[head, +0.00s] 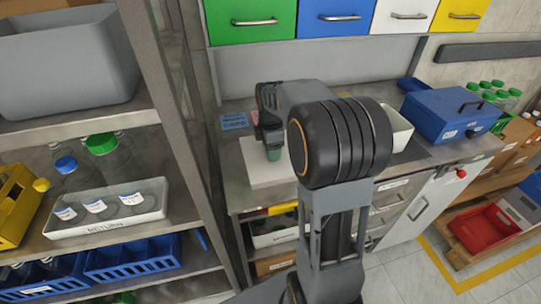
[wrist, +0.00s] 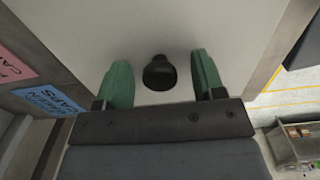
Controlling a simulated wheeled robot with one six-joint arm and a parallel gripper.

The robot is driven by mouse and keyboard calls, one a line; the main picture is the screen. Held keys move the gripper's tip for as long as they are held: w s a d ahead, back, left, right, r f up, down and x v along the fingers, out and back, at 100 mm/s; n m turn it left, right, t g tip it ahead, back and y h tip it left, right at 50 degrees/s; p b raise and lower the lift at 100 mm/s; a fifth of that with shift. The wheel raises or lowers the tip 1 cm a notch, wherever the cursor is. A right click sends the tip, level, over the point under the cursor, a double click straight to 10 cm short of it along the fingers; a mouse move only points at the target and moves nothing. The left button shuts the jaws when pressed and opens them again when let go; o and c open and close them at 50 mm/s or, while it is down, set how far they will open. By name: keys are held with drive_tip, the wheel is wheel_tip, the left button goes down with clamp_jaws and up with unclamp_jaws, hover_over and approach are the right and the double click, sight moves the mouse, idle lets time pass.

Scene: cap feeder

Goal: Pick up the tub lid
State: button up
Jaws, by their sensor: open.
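The tub lid (wrist: 150,30) looks like a broad, pale, flat top with a round black knob (wrist: 159,73) in the wrist view. In the head view a white block-shaped thing, seemingly the tub with its lid (head: 268,176), stands on the workbench below my gripper (head: 272,150). The knob is hidden there. In the wrist view my gripper (wrist: 160,66) has its two green fingers apart, one on each side of the knob, with a clear gap on both sides. Whether the fingertips touch the lid cannot be told.
A blue card (head: 234,121) lies left of the tub. A white open container (head: 401,136) stands right of my arm, with a blue box (head: 450,115) beyond it. Coloured drawers (head: 335,17) hang above the bench. A shelf rack (head: 175,110) stands close on the left.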

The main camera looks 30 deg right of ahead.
drive_tip(key=shift+c, duration=0.3)
drive_tip(key=c, duration=1)
drive_tip(key=shift+o, duration=0.2)
drive_tip(key=shift+r, duration=0.1)
